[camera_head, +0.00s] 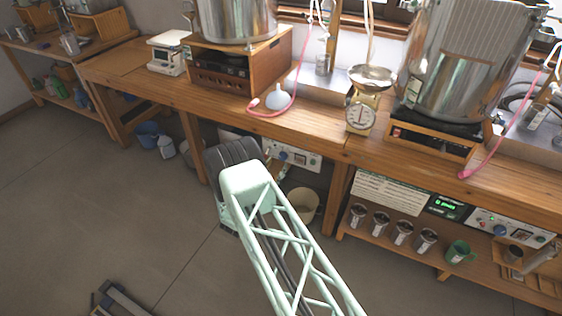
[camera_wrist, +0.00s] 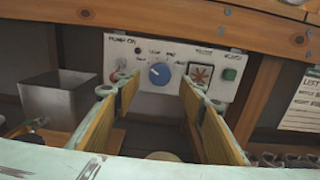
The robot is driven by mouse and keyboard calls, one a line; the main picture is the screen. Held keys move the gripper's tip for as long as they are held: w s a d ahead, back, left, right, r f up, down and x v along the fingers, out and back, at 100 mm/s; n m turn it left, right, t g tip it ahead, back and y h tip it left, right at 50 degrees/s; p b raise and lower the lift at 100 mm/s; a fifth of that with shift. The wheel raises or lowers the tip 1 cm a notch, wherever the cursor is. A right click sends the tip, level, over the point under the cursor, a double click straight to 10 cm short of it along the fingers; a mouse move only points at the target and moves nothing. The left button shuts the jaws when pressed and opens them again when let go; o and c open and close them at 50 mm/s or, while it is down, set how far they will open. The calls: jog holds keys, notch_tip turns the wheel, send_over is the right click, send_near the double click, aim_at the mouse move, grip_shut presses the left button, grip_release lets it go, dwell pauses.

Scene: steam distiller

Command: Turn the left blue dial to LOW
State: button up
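The left blue dial (camera_wrist: 160,74) is on a white control panel (camera_wrist: 150,48) under the wooden bench. It is in the upper middle of the wrist view, and small in the head view (camera_head: 283,155). My gripper (camera_wrist: 159,84) is open, its two yellow-padded fingers on either side of the dial in the picture. The fingertips appear short of the panel, and nothing is between them. The lettering above the dial is too blurred to read, and its pointer direction cannot be told. In the head view my arm hides most of the gripper.
A second control panel with a blue dial (camera_head: 500,229) is at the right. The floor (camera_head: 90,220) at left is mostly clear.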

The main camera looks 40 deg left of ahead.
aim_at(282, 158)
jog(key=shift+b+x, duration=0.55)
jog(key=shift+x, duration=2.2)
jog(key=c, duration=0.8)
jog(key=shift+c, duration=0.2)
jog(key=shift+m, duration=0.3)
jog(key=m, duration=0.3)
jog(key=shift+m, duration=2.1)
